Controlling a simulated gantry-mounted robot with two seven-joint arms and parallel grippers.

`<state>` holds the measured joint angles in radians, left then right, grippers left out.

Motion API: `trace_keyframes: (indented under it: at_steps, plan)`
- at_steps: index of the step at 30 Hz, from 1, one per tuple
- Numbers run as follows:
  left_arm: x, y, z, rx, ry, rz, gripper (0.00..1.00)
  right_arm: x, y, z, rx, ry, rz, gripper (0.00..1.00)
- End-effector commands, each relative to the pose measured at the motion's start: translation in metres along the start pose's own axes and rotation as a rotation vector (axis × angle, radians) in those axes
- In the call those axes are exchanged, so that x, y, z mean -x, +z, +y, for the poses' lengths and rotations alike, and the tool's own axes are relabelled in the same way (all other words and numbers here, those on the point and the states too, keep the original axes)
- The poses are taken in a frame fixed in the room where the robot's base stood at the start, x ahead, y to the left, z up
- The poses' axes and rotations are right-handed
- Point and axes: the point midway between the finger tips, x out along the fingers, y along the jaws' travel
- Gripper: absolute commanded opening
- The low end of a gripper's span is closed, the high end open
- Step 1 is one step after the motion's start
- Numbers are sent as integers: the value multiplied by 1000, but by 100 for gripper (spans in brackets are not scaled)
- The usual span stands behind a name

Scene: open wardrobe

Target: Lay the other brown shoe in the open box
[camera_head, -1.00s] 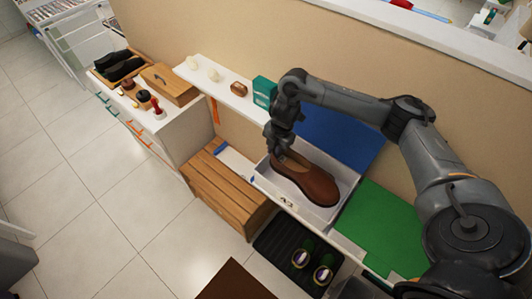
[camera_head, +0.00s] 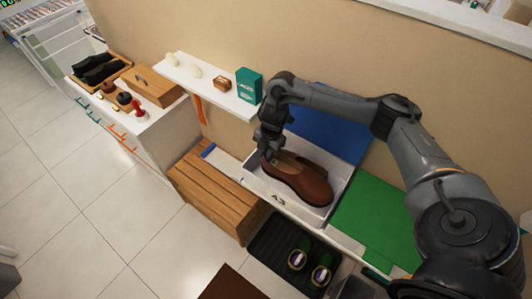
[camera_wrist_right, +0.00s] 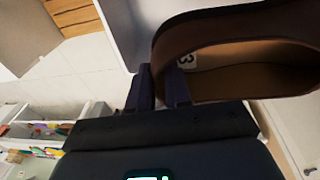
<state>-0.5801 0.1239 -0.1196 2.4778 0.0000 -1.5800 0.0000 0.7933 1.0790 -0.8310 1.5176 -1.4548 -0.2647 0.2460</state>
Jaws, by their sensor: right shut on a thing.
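The brown shoe (camera_head: 310,187) is at the open white box (camera_head: 257,186), which has a blue panel (camera_head: 330,136) behind it. My right gripper (camera_head: 268,152) is shut on the shoe's rim at its left end. The shoe lies within the box outline, toe to the right; whether it touches the floor of the box I cannot tell. More brown shows behind it, and I cannot tell if that is a second shoe. In the right wrist view, the shoe's rim (camera_wrist_right: 215,28) and pale insole are beside my fingers (camera_wrist_right: 158,88). My left gripper is not in view.
A green panel (camera_head: 378,225) lies right of the box, and a slatted wooden bench (camera_head: 212,190) stands left. A black tray (camera_head: 262,243) with sandals is below. A white shelf (camera_head: 215,88) with a teal box (camera_head: 248,84) is behind left.

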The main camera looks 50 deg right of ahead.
Motion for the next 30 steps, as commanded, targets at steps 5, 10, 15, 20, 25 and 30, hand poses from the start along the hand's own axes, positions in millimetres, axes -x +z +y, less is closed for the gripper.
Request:
trace_keyframes:
  at_steps: [5, 10, 15, 20, 25, 30]
  plan:
    - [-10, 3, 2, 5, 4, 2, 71, -20, 2, -3, -1, -2, 0, 0]
    - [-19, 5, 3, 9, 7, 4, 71, -37, 4, -4, -1, -2, 0, 0]
    - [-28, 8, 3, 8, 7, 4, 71, -54, 6, -5, 0, -1, 0, 0]
    - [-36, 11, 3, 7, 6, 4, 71, -70, 7, -7, -1, -2, 0, 0]
    - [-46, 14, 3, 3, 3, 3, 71, -86, 9, -8, 0, -2, 0, 0]
    - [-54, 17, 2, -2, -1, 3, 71, -102, 10, -10, -1, -1, 0, 0]
